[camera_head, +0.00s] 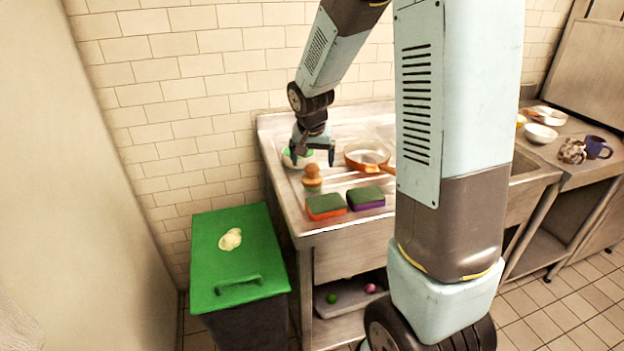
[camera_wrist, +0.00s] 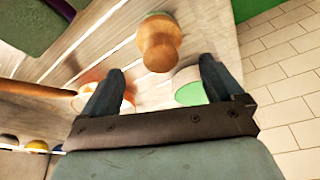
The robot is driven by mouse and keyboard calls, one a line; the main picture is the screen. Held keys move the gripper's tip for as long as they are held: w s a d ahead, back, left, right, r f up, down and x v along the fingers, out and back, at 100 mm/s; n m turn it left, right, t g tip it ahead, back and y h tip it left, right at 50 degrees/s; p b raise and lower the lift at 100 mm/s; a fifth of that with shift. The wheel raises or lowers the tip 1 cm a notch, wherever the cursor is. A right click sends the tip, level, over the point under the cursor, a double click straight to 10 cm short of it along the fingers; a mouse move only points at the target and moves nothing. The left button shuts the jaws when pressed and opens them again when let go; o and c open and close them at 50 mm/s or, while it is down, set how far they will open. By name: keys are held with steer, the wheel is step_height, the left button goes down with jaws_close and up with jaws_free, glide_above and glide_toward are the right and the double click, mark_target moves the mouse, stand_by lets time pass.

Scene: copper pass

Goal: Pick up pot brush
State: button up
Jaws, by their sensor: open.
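The pot brush (camera_head: 312,178), a small wooden piece with a round knob on top, stands on the metal counter near its left side. In the wrist view the pot brush (camera_wrist: 158,44) shows ahead of the fingertips, roughly centred between them. My gripper (camera_head: 314,158) is open and empty, above and behind the brush in the head view. In the wrist view the two fingers of my gripper (camera_wrist: 162,72) are spread apart, with the brush beyond them. I see no contact.
A white and green bowl (camera_head: 291,161) sits just behind the brush, close to my gripper. A copper pan (camera_head: 366,156) stands to the right. Two sponges, orange (camera_head: 326,207) and purple (camera_head: 366,198), lie in front. A green-lidded bin (camera_head: 240,275) stands left of the counter.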

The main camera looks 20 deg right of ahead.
mark_target(312, 175)
steer(key=shift+s+a+x, duration=0.15)
steer(key=shift+x, duration=0.95)
steer(key=shift+s+a+x, duration=0.1)
steer(key=shift+x, duration=0.95)
steer(key=shift+s+a+x, duration=0.15)
steer(key=shift+x, duration=0.95)
steer(key=shift+f, duration=0.1)
steer(key=shift+c, duration=0.2)
steer(key=c, duration=1.2)
steer(key=shift+s+r, duration=0.1)
steer(key=shift+r, duration=1.7)
steer(key=shift+s+d+r, duration=0.1)
steer(key=shift+s+r, duration=1.45)
steer(key=shift+s, duration=0.75)
steer(key=shift+s+a+r, duration=0.1)
steer(key=shift+s+r, duration=1.5)
steer(key=shift+s, duration=0.7)
steer(key=shift+s+d+r, duration=0.1)
steer(key=shift+s+r, duration=1.45)
steer(key=shift+s, duration=0.75)
